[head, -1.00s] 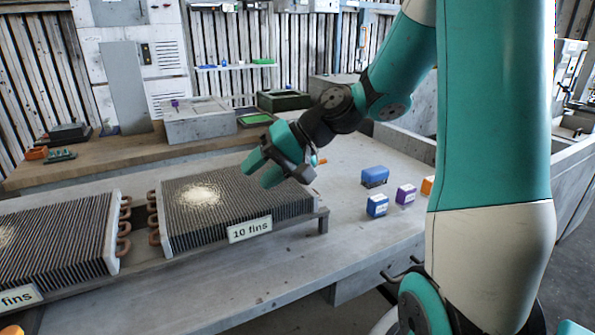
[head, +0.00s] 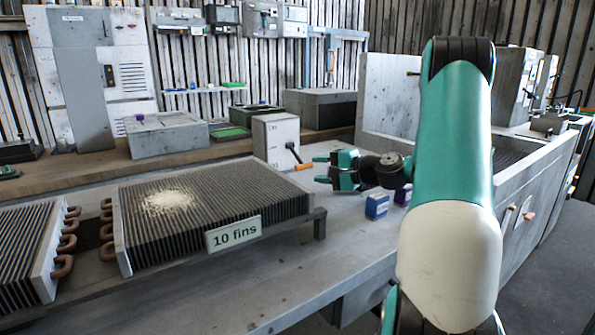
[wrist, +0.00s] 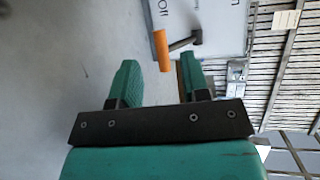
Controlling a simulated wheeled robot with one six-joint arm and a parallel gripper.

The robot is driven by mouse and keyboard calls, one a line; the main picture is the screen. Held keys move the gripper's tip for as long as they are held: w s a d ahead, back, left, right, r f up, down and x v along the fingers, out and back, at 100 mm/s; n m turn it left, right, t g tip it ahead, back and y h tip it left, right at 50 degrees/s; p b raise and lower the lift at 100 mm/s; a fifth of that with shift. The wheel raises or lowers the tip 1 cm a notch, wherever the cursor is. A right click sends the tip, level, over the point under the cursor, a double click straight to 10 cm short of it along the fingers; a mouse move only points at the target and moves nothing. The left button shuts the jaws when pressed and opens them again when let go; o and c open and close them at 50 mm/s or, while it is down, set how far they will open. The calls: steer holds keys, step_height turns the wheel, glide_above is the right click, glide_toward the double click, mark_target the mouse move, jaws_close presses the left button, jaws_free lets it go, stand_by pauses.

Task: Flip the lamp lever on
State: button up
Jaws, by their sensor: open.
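The lamp lever (head: 293,153) is a black arm with an orange handle (head: 304,167) on the front of a pale box (head: 271,137). In the head view it slopes down and to the right. My gripper (head: 320,168) is open and empty, just right of the handle, with its fingers pointing left toward it. In the wrist view the orange handle (wrist: 161,50) shows ahead between the fingertips, and the black arm (wrist: 183,43) runs right to the box (wrist: 220,22). Whether a finger touches the handle I cannot tell. Lettering on the box is only partly legible.
The finned block (head: 215,205) with a "10 fins" label stands left of the box. A blue block (head: 376,206) lies on the bench just below my gripper. A grey trough wall (head: 390,95) rises behind on the right. The front of the bench is clear.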

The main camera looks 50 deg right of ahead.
mark_target(301, 168)
steer(key=x, duration=0.7)
steer(key=shift+w+f, duration=0.1)
steer(key=shift+w, duration=0.15)
jaws_close()
